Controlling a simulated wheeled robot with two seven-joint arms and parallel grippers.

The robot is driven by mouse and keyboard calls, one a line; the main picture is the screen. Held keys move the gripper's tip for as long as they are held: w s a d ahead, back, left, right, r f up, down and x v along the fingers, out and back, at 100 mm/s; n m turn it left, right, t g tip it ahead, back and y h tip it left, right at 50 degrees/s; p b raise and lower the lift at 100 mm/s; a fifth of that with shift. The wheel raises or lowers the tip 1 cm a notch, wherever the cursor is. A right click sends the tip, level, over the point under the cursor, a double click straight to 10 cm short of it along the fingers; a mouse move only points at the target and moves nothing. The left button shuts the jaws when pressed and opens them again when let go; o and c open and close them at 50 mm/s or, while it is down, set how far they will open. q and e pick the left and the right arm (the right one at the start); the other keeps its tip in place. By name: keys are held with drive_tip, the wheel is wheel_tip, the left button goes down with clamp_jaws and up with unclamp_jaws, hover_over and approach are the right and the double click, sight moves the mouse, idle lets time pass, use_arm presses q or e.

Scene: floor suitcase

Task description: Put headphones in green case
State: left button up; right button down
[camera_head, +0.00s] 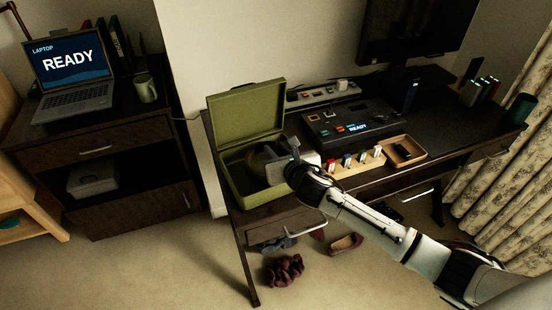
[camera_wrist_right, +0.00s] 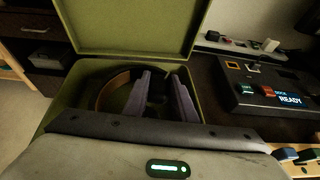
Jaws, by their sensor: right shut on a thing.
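The green case (camera_head: 247,112) stands open on the left end of the desk, its lid raised at the back. The wrist view also shows its lid (camera_wrist_right: 130,25). The headphones (camera_head: 258,163) are at the case's opening, partly hidden by my right gripper (camera_head: 284,158). In the wrist view their curved brownish band (camera_wrist_right: 108,92) lies within the case outline, left of my fingers (camera_wrist_right: 162,95). My right gripper is shut on the headphones. Whether they touch the case floor cannot be told. My left gripper is not in view.
Right of the case are a dark console (camera_head: 350,122) marked READY, a wooden rack (camera_head: 355,163) with small pieces and a wooden tray (camera_head: 405,151). A laptop (camera_head: 72,80) sits on the left cabinet. Shoes (camera_head: 346,244) lie on the floor below.

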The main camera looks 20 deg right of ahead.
wheel_tip(320, 180, down, 3)
drive_tip(key=shift+a+r, duration=0.1)
drive_tip(key=shift+r, duration=0.2)
drive_tip(key=shift+f+b, duration=0.2)
drive_tip(key=shift+b, duration=0.1)
drive_tip(key=c, duration=1.5)
unclamp_jaws()
drive_tip(key=shift+o, duration=0.2)
drive_tip(key=shift+r, duration=0.1)
drive_tip(key=shift+s+r, duration=0.1)
drive_tip(key=shift+s, duration=0.05)
drive_tip(key=p+v, duration=0.2)
drive_tip(key=v, duration=0.9)
drive_tip(key=shift+s+r, duration=0.2)
drive_tip(key=shift+s, duration=0.1)
